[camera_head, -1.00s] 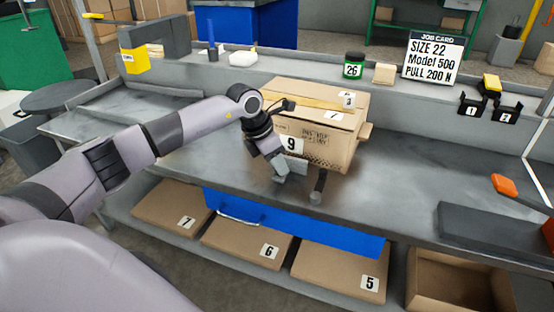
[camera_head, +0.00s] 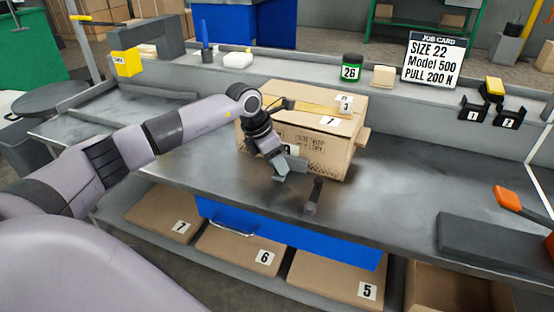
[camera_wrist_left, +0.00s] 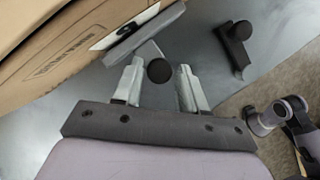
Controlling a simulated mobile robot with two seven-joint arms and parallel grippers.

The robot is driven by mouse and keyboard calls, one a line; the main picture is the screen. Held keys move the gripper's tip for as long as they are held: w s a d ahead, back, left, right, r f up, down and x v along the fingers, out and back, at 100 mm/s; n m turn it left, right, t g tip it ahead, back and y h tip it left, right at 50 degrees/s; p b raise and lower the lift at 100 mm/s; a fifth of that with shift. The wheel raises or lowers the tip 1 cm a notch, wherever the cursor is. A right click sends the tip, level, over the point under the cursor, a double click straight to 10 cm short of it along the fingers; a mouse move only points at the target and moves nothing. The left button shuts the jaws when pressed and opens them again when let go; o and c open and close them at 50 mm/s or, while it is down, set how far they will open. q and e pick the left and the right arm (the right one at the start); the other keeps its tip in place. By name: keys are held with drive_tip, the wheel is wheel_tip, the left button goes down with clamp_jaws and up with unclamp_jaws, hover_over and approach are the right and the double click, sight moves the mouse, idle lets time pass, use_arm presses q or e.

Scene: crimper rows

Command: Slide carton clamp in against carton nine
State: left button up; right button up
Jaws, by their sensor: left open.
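Carton nine (camera_head: 325,152) stands on the bench, its number label mostly hidden behind my left gripper in the head view. It also fills the upper left of the left wrist view (camera_wrist_left: 60,62). A grey plate, which looks like the carton clamp's pad (camera_wrist_left: 146,34), lies close along the carton's labelled face. I cannot tell whether they touch. A round black knob (camera_wrist_left: 159,70) on a short stem sits behind the plate. My left gripper (camera_head: 287,172) is open, with the knob between or just beyond its fingertips (camera_wrist_left: 158,75). My right gripper is out of view.
A dark upright bracket (camera_head: 313,195) stands near the bench's front edge, right of my left gripper; it shows in the left wrist view (camera_wrist_left: 234,47). A green jar (camera_head: 351,68) and job card (camera_head: 433,60) stand behind. The bench (camera_head: 400,190) right of the carton is clear.

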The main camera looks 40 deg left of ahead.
use_arm(q)
drive_tip(key=p+v, duration=0.1)
drive_tip(key=v, duration=0.6)
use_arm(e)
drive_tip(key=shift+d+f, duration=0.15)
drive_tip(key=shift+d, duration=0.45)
